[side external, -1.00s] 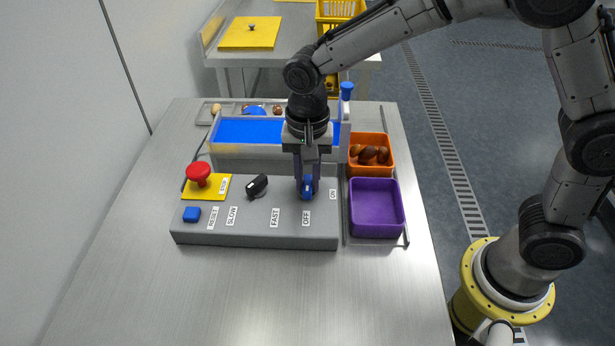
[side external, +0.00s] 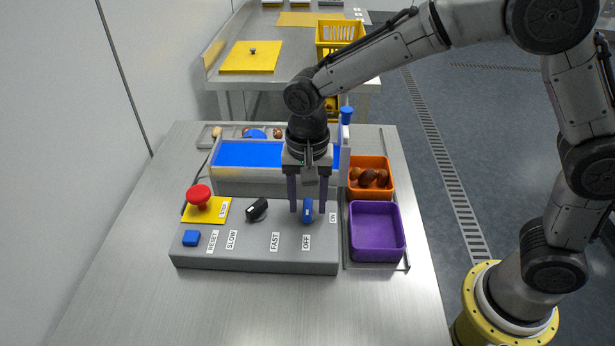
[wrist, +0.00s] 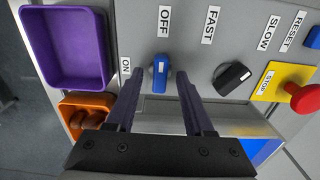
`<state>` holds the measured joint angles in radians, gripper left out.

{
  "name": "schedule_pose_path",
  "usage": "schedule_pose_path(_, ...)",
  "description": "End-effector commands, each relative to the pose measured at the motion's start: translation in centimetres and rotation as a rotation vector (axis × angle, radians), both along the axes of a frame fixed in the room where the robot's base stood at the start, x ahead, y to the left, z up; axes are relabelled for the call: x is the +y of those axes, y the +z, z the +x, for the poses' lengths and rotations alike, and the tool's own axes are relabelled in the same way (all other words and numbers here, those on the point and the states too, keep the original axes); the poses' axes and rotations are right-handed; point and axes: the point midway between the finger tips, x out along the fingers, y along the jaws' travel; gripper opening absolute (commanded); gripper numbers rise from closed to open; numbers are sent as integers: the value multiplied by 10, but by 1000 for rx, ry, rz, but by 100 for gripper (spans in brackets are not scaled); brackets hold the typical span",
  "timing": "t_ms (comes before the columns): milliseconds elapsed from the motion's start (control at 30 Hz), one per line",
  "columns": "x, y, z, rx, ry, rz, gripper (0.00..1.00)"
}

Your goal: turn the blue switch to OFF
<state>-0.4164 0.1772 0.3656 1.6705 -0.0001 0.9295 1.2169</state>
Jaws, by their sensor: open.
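The blue switch (side external: 308,211) stands on the grey control box (side external: 255,262). Its long axis lies along the line to the OFF label (side external: 306,242), and its white mark is on the OFF side in the wrist view (wrist: 160,73). The ON label (side external: 333,217) is off to its side. My gripper (side external: 307,209) is open, with one finger on each side of the switch. In the wrist view a gap shows between each finger and the switch.
The black switch (side external: 257,209), red stop button (side external: 199,196) and blue reset button (side external: 191,238) share the box. A purple tray (side external: 377,262) and an orange tray (side external: 388,190) with dates stand at the right. A blue-topped conveyor (side external: 245,154) is behind.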

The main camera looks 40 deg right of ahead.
Motion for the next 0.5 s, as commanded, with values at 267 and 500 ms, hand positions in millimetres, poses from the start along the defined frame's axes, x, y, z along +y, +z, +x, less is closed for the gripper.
schedule_pose_path(267,1,52,1,-8,0,3,52)
schedule_pose_path(500,0,101,1,-7,0,3,52)
